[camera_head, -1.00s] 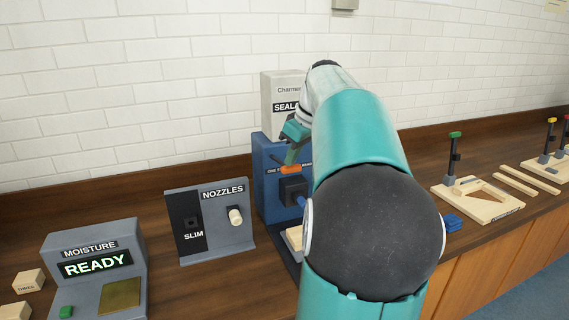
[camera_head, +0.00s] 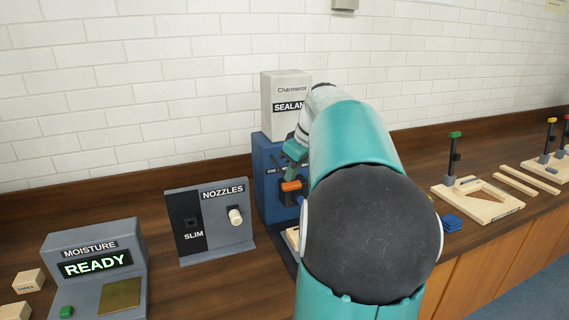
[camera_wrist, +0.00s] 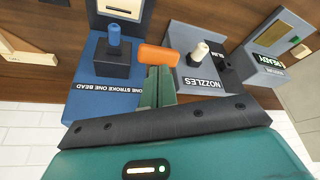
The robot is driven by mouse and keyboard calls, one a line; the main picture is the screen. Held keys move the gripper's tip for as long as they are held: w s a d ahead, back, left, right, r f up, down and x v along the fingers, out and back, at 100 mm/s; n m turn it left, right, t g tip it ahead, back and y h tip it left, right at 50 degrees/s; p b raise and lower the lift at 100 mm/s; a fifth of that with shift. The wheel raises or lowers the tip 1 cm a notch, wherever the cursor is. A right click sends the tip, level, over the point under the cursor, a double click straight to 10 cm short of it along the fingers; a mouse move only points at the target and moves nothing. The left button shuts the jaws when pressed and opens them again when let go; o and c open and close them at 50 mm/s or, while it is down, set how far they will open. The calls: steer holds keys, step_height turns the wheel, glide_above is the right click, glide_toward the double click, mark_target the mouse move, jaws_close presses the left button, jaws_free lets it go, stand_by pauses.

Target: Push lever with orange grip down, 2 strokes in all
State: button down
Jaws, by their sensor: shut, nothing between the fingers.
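The lever's orange grip (camera_head: 291,186) is in front of the blue sealant dispenser (camera_head: 267,200), which carries a grey SEALANT box (camera_head: 284,92). In the wrist view the grip (camera_wrist: 158,54) lies just beyond my fingertips, beside the dispenser's dark block (camera_wrist: 110,64) with a blue nozzle (camera_wrist: 114,35). My gripper (camera_head: 290,176) is shut and empty, pointing down right above the grip. Its green fingers also show in the wrist view (camera_wrist: 160,72). I cannot tell whether the fingertips touch the grip. My arm hides the dispenser's right side.
A NOZZLES panel (camera_head: 209,222) stands left of the dispenser, and a MOISTURE box (camera_head: 95,265) reading READY is farther left. Wooden frames with clamps (camera_head: 478,200) and a small blue stack (camera_head: 452,223) lie to the right. The tiled wall (camera_head: 150,90) closes off the back.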

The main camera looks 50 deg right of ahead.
steer(key=shift+r, duration=3.05)
steer(key=shift+f, duration=0.1)
steer(key=shift+f, duration=3.05)
steer(key=shift+r, duration=3.15)
step_height(320, 180, up, 5)
